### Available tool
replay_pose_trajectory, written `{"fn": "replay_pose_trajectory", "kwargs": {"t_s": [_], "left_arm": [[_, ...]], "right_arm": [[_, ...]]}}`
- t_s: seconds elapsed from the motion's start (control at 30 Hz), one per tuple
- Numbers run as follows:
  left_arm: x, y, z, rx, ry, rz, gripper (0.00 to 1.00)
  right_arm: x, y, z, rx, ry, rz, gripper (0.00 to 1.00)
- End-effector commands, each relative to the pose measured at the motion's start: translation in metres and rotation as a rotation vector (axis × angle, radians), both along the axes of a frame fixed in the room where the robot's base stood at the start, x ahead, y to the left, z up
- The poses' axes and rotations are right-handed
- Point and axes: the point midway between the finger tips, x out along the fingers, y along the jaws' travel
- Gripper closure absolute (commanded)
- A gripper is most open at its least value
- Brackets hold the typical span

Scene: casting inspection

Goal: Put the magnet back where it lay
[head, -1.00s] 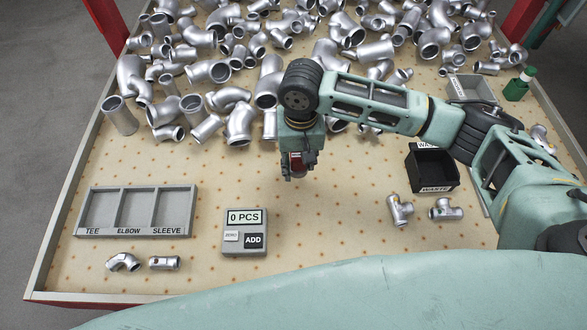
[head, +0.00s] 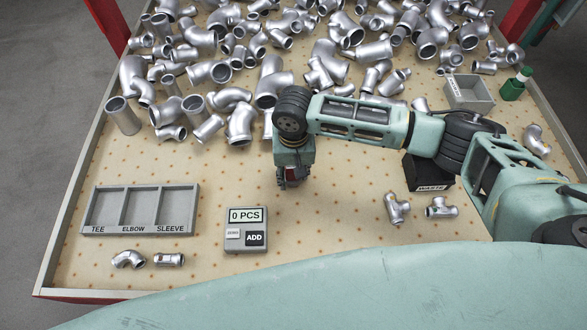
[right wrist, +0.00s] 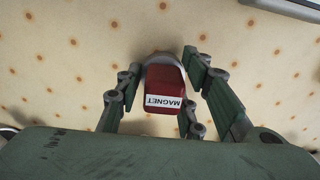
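The magnet (right wrist: 165,88) is red with a grey rounded end and a white MAGNET label. In the right wrist view it sits between the fingers of my right gripper (right wrist: 162,82), which is shut on it. In the head view my right gripper (head: 291,181) points down over the bare middle of the table, behind and right of the counter, and only a little of the magnet's red shows there. The height of the magnet above the table is hard to tell. My left gripper is not in view.
A counter reading 0 PCS (head: 246,243) and a sorting tray (head: 139,232) stand at the front left. Small fittings lie in front of the tray. A black waste bin (head: 432,187) is partly behind my right arm. Silver castings (head: 240,123) fill the back. A grey box (head: 469,103) and green-and-white object (head: 515,86) stand right.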

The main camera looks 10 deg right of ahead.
Motion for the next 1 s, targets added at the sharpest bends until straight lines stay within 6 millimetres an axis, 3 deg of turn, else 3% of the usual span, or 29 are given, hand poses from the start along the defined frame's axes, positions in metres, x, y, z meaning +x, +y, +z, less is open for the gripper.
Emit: {"fn": "replay_pose_trajectory", "kwargs": {"t_s": [0.2, 0.53, 0.73, 0.8, 1.0], "left_arm": [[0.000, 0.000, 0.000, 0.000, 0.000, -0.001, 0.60], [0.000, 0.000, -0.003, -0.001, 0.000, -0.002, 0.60], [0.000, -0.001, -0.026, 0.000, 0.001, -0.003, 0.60], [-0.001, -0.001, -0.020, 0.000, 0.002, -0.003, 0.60], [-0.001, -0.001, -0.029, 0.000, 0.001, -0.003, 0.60]], "right_arm": [[0.000, 0.000, 0.000, 0.000, 0.000, 0.000, 0.46], [0.000, 0.000, -0.001, 0.000, -0.001, 0.000, 0.46], [0.001, -0.001, -0.005, -0.001, -0.004, 0.000, 0.46], [0.001, 0.001, 0.018, 0.004, -0.003, 0.000, 0.46], [0.003, 0.006, 0.054, 0.003, -0.002, 0.000, 0.46]]}}
